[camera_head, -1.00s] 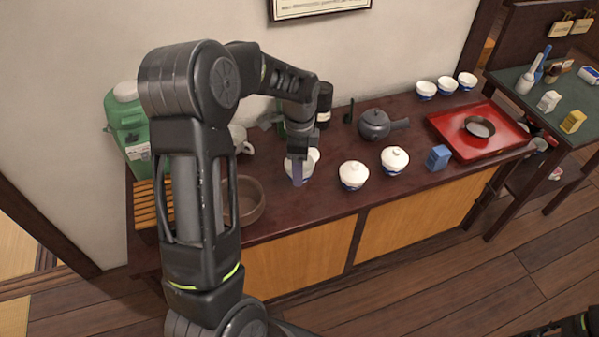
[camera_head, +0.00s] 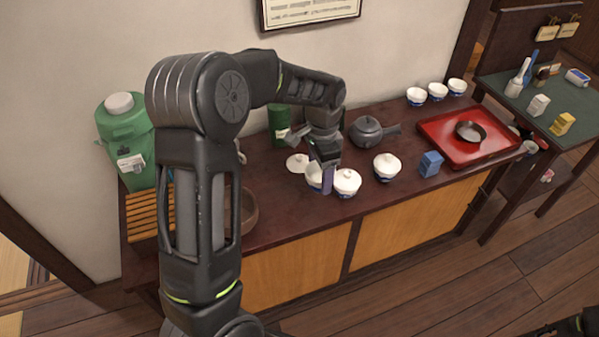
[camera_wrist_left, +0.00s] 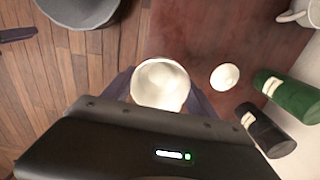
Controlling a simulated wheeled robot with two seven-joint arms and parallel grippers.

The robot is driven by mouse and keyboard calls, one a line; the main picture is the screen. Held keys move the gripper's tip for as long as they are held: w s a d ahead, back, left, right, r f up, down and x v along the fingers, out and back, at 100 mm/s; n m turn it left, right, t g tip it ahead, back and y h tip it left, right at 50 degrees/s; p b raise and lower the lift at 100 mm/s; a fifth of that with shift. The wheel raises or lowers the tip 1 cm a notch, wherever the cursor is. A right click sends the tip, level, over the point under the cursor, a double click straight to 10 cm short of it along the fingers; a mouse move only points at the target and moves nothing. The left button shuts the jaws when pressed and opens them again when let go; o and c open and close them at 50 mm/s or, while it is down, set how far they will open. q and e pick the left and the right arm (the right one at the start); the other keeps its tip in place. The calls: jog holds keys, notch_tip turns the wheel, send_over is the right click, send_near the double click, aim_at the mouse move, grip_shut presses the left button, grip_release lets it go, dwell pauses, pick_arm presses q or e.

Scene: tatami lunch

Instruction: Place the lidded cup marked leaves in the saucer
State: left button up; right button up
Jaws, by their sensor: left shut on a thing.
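My left gripper (camera_head: 326,178) is shut on a white cup (camera_head: 314,180), with one finger in front of it. In the left wrist view this cup (camera_wrist_left: 160,83) sits between the fingers and looks open on top. A loose white lid (camera_head: 298,164) lies on the counter just behind and left of it. Two white lidded cups with blue bases stand to the right, a near one (camera_head: 347,182) close beside the gripper and another (camera_head: 387,167) further right. I cannot make out leaf marks. A dark round dish (camera_head: 471,124), seemingly the saucer, sits on the red tray.
The red tray (camera_head: 440,150) is at the counter's right end, with a blue box (camera_head: 430,164) before it. A dark teapot (camera_head: 366,132) and a green canister (camera_head: 281,127) stand behind. Several white bowls (camera_head: 437,92) line the back. A brown bowl (camera_head: 249,212) is partly behind my arm.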

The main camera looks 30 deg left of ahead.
pick_arm(q)
jog(key=w+d+r+n, duration=0.1)
jog(key=d+r+n, duration=0.3)
jog(key=d+n, duration=0.3)
jog(key=d, duration=0.3)
jog(key=shift+w+d, duration=0.25)
jog(key=shift+d, duration=0.05)
jog(key=shift+w, duration=0.1)
